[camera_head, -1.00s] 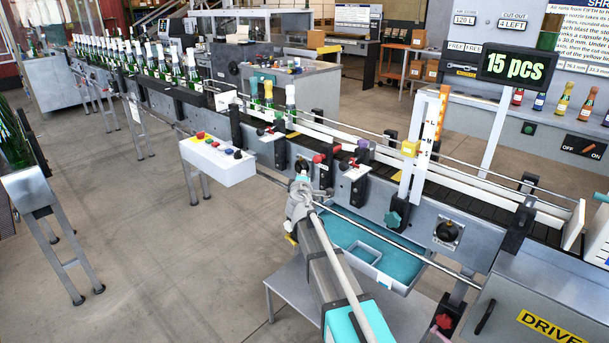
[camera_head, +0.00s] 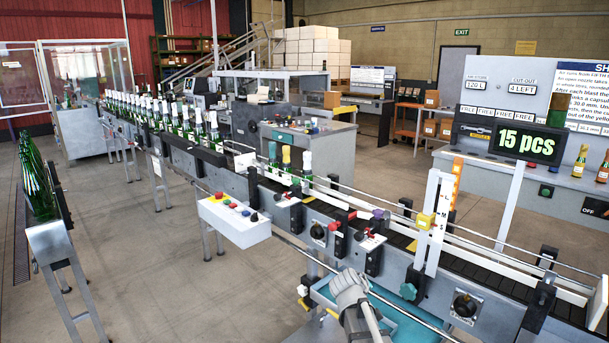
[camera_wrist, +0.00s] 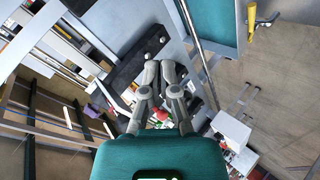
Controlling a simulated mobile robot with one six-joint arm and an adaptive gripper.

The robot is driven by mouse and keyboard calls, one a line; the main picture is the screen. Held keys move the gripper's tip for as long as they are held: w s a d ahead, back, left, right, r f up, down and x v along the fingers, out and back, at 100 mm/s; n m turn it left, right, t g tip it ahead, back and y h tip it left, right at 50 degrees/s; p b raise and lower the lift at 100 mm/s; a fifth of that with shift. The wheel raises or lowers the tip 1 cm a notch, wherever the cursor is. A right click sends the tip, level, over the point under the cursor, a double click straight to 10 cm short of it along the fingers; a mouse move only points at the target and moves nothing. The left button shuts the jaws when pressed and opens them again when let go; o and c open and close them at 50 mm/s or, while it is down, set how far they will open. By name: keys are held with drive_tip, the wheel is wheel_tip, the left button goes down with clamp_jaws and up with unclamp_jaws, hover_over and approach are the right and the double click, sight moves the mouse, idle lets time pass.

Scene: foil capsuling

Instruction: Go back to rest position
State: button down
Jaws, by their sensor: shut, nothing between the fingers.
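My gripper (camera_wrist: 159,74) shows in the wrist view with its two grey fingers close together, shut and empty. Nothing is held between the fingertips. In the head view a grey part of my arm is at the bottom, in front of the conveyor (camera_head: 391,258) and over the teal tray (camera_head: 405,328). The fingertips cannot be made out there. Several capped green bottles (camera_head: 286,160) stand on the conveyor, apart from my arm.
A white button box (camera_head: 234,222) juts from the conveyor's near side. A rail runs along the front. A display (camera_head: 524,143) reads "15 pcs". More bottles (camera_head: 35,180) stand on a stand at the left. The floor (camera_head: 175,285) at front left is clear.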

drive_tip(key=s+a+f+m+g+y+p, duration=0.2)
drive_tip(key=s+m+g+y+p, duration=0.2)
drive_tip(key=s, duration=1.8)
drive_tip(key=g+y, duration=0.2)
drive_tip(key=g, duration=0.2)
drive_tip(key=shift+s+m+g, duration=0.25)
drive_tip(key=shift+m+g, duration=0.05)
drive_tip(key=shift+m, duration=0.1)
